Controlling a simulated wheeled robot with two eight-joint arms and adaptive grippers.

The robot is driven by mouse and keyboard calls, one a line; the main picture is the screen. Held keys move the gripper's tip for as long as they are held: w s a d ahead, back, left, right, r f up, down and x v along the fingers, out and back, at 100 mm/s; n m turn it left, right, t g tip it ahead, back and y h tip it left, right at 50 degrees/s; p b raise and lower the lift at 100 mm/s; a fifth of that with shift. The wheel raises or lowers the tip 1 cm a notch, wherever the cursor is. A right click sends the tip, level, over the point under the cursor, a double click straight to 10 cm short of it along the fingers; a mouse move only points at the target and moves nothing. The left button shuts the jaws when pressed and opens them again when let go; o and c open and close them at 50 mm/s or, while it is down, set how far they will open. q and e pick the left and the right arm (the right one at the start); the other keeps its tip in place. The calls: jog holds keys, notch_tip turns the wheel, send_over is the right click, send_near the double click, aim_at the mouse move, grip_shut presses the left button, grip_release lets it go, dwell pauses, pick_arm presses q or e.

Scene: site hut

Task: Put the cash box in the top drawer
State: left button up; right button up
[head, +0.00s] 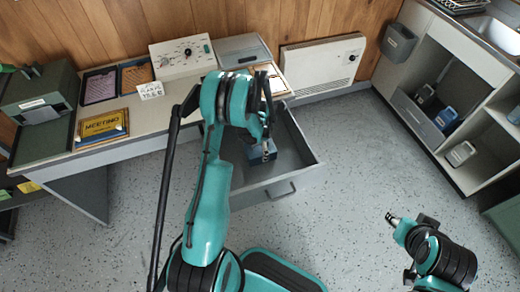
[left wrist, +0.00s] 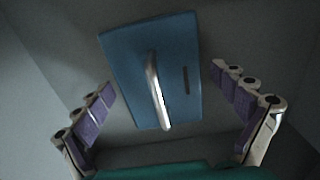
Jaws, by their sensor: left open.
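The cash box (head: 256,155) is blue with a silver handle. It lies inside the open drawer (head: 250,196) under the desk, and it fills the middle of the left wrist view (left wrist: 135,70). My left gripper (head: 265,143) is above the box in the drawer, pointing down. In the left wrist view its open fingers (left wrist: 163,82) stand on either side of the box, with gaps between them and its sides. My right gripper (head: 393,218) is over the floor at the right, away from the drawer; its jaw state is too small to make out.
The desk top (head: 155,118) holds a control panel (head: 182,58), a yellow meeting sign (head: 102,127) and a grey machine (head: 40,105). A white heater (head: 320,65) is on the wall. The floor between is clear.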

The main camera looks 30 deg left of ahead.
pick_arm(q)
notch_tip(320, 180, up, 10)
jog(key=p, duration=0.3)
jog(key=shift+r, duration=0.35)
jog(key=s+d+r+n+t, duration=0.2)
jog(key=s+d+r, duration=0.15)
jog(key=r, duration=0.55)
jog(key=s+d+r+n+t, duration=0.1)
jog(key=s+d+r, duration=0.1)
jog(key=d+r, duration=0.45)
jog(key=s+d+r+n+t, duration=0.2)
jog(key=s+r, duration=0.1)
jog(key=s, duration=0.4)
jog(key=s+d+r+n+t, duration=0.2)
jog(key=s+d+r+n, duration=0.1)
jog(key=s, duration=0.4)
jog(key=shift+d+r, duration=0.25)
jog(key=shift+r, duration=0.45)
